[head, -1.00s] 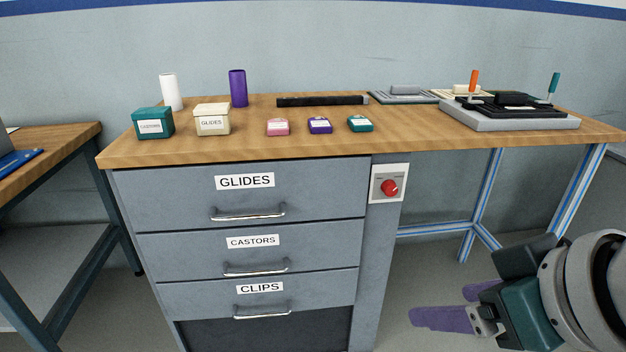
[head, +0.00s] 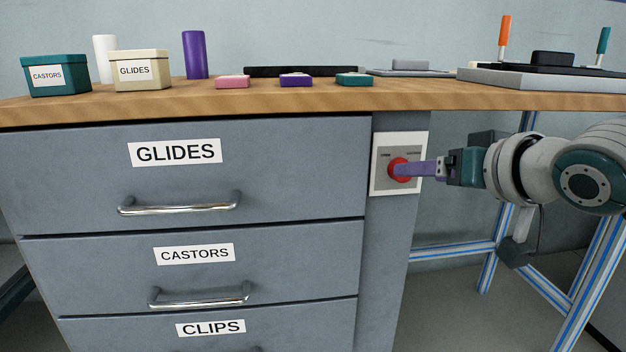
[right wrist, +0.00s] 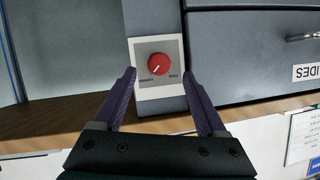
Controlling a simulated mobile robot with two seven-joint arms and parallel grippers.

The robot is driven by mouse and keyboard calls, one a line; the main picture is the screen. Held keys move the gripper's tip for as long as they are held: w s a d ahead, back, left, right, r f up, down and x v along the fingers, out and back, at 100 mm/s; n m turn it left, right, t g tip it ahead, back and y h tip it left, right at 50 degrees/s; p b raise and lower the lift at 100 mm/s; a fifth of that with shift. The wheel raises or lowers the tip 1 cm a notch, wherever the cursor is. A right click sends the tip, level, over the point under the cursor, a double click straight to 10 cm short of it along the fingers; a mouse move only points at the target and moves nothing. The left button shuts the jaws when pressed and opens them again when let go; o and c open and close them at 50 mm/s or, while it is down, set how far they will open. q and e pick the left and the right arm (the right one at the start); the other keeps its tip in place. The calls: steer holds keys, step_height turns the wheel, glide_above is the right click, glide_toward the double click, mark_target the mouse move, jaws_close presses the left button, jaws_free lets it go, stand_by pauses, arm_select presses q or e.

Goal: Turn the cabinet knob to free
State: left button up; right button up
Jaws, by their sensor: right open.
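The red cabinet knob (head: 396,167) sits on a white plate (head: 382,185) on the grey post right of the top drawer. In the right wrist view the knob (right wrist: 157,67) lies between my open fingertips, with a white pointer mark slanting to the lower left. Small labels lie on both sides of it, too small to read surely. My right gripper (head: 412,169) is open, purple fingers reaching in from the right and overlapping the knob's right side in the head view. I cannot tell whether a finger touches it. My left gripper is out of view.
The drawers GLIDES (head: 290,160), CASTORS (head: 290,255) and CLIPS (head: 300,325) are shut, with metal handles. The wooden top (head: 300,101) holds small boxes, cylinders and a tool tray. A blue-striped table leg (head: 583,300) stands right of the open space under the top.

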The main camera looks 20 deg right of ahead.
steer(key=b+x, duration=0.1)
steer(key=x, duration=0.3)
steer(key=shift+w+f+b, duration=0.1)
steer(key=shift+w+b, duration=0.25)
steer(key=shift+w, duration=0.05)
jaws_close()
